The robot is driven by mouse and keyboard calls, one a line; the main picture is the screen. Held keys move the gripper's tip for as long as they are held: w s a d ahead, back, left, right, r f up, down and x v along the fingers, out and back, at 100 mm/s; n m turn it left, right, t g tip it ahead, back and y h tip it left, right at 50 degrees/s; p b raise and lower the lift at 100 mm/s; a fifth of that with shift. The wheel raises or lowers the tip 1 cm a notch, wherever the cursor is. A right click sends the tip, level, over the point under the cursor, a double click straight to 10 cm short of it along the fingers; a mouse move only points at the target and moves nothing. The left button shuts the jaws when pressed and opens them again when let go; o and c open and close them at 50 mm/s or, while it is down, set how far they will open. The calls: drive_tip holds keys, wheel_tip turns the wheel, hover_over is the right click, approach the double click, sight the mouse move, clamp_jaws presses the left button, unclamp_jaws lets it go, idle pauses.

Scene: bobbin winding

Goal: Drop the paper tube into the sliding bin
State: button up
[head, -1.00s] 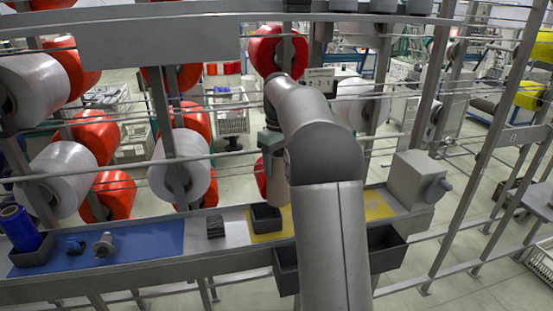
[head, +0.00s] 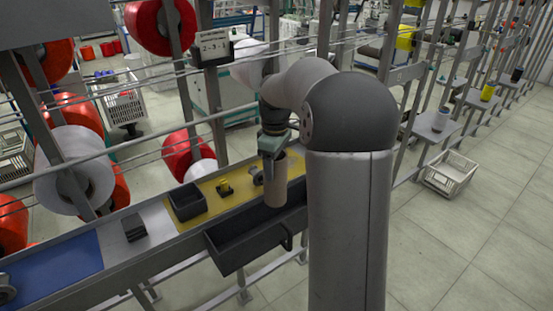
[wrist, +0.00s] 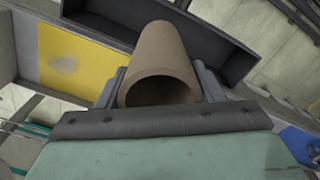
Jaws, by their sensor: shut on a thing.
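A brown paper tube (head: 275,184) hangs upright in my gripper (head: 274,148). In the wrist view the tube (wrist: 163,50) shows its hollow open end, with the fingers (wrist: 160,82) shut on its two sides. A long dark grey bin (head: 245,243) hangs along the front edge of the bench. The tube's lower end appears over or just behind the bin's back edge in the head view. In the wrist view the bin (wrist: 228,48) lies beyond the tube, which covers part of it. My arm hides the bin's right end in the head view.
The bench has a yellow mat (head: 215,187) with a small black tray (head: 187,201) and small dark parts (head: 225,188). A blue mat (head: 60,275) lies at the left. Horizontal rails and red and white bobbins (head: 75,178) stand behind. A white crate (head: 450,173) is on the floor at right.

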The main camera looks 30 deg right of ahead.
wheel_tip(320, 180, down, 5)
drive_tip(key=b, duration=0.3)
drive_tip(key=o, duration=1.3)
drive_tip(key=shift+r, duration=0.1)
wheel_tip(320, 180, up, 17)
drive_tip(key=shift+r, duration=0.2)
